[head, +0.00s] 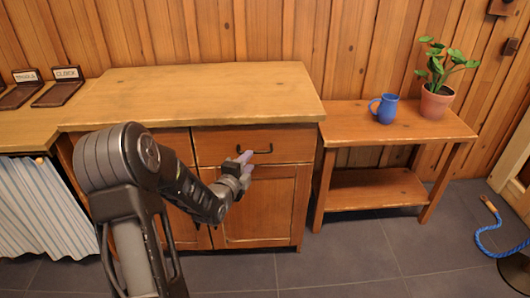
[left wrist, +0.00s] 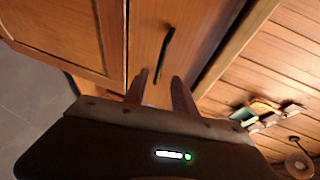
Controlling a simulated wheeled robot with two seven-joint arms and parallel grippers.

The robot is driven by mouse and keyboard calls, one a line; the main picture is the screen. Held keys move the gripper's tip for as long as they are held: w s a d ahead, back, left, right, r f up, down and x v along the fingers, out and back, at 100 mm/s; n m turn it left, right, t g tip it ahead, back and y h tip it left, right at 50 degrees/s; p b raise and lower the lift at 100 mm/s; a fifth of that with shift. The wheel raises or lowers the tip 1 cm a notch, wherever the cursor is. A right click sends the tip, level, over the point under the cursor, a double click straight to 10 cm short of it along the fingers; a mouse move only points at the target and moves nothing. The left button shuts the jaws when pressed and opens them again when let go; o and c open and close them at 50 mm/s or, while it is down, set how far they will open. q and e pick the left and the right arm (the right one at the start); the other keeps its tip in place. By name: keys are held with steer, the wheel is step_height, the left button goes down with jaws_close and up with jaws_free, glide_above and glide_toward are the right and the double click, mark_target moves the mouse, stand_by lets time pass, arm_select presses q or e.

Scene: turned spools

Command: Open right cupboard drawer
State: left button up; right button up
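The right cupboard drawer (head: 219,144) is the upper right front of the wooden cupboard and looks closed. Its dark bar handle (head: 256,151) runs across the drawer front, and it also shows in the left wrist view (left wrist: 166,52). My left gripper (head: 245,157) is in front of the drawer, close to the handle. In the left wrist view its two fingers (left wrist: 160,88) are apart, with nothing between them, and the handle lies just beyond the tips. My right gripper is not in view.
A cupboard door (head: 262,203) is below the drawer. A low side table (head: 345,125) stands at right with a blue mug (head: 386,109) and a potted plant (head: 436,102). A blue rope (head: 486,236) lies on the grey floor at far right. The floor before the table is clear.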

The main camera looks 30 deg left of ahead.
mark_target(256, 153)
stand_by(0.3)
arm_select(q)
steer(key=shift+x, duration=3.95)
steer(key=shift+c, duration=0.3)
jaws_close()
steer(key=shift+f, duration=0.1)
